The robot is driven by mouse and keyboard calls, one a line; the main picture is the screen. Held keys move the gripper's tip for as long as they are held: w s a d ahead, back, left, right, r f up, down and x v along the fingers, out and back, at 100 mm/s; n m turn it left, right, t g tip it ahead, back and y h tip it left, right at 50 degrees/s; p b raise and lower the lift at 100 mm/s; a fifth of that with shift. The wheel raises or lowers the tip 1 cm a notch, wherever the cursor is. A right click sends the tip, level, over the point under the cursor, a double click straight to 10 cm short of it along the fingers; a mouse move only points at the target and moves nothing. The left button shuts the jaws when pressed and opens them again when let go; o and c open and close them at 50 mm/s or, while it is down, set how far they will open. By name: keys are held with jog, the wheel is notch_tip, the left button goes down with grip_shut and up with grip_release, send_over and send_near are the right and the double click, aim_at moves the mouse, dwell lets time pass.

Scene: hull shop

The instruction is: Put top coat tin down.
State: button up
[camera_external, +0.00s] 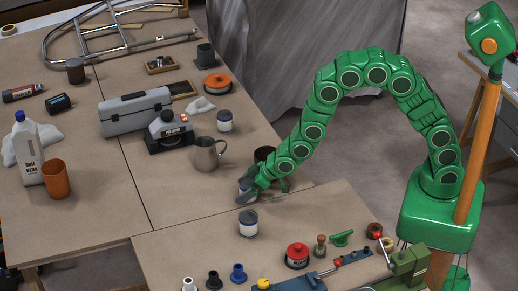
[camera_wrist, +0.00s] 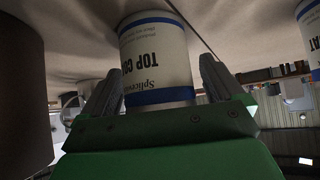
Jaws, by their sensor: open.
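The top coat tin (camera_wrist: 158,45) is white with blue bands, its "TOP CO…" lettering upside down in the wrist view. It stands on the bench, with one finger of my gripper (camera_wrist: 160,68) on each side. My fingers are open; I cannot tell whether either touches the tin. In the external view my gripper (camera_external: 258,192) is low at the bench's near right edge, and the tin (camera_external: 244,184) is partly hidden by it.
A similar tin (camera_external: 248,223) stands just in front, and another (camera_external: 224,121) farther back. A dark cup (camera_external: 264,154) is close behind my gripper. A metal jug (camera_external: 206,154) stands to the left. Bare bench (camera_external: 175,200) lies left of my gripper.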

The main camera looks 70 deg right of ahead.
jog(key=c, duration=1.4)
jog(key=shift+r, duration=0.1)
